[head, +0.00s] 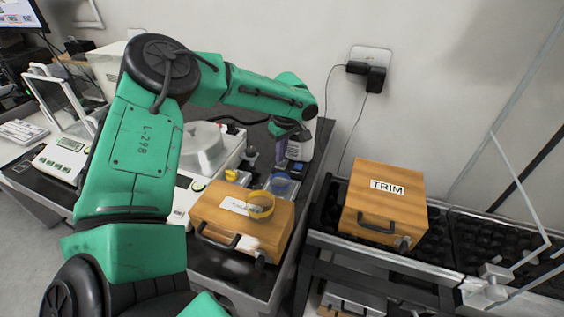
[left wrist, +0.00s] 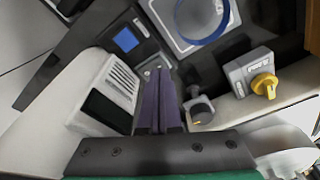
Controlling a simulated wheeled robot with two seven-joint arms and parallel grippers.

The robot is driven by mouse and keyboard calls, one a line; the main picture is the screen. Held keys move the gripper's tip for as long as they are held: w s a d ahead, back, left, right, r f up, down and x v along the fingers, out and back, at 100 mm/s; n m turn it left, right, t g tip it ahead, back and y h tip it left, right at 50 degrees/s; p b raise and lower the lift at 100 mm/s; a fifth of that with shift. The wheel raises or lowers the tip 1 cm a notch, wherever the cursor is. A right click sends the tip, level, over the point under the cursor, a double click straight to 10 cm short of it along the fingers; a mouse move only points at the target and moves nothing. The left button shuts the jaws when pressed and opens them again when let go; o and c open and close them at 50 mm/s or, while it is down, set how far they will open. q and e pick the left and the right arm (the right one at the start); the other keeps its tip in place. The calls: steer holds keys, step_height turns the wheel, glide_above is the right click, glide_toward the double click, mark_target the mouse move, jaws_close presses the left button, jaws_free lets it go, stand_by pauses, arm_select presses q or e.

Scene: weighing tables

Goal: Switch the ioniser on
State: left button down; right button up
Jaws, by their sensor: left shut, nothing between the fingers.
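A white device with a slotted vent and a dark panel, which looks like the ioniser (left wrist: 112,82), stands at the left in the left wrist view. In the head view the ioniser (head: 301,144) stands at the table's back right corner, just right of my left gripper. My left gripper (head: 281,158) points down with its purple fingers shut and empty. In the left wrist view its fingertips (left wrist: 160,74) are beside the device's vent side; I cannot tell whether they touch anything. The ioniser's switch cannot be made out clearly. My right gripper is not in view.
A grey box with a yellow knob (left wrist: 263,84) and a dark round knob (left wrist: 200,109) are close to the fingers. A TRIM box (head: 380,222) stands on the right table.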

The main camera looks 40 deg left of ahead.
mark_target(281, 164)
arm_select(q)
steer(key=shift+f+b, duration=0.5)
steer(key=shift+f, duration=0.15)
steer(key=shift+r+p, duration=2.6)
steer(key=shift+r, duration=0.9)
steer(key=shift+r, duration=0.1)
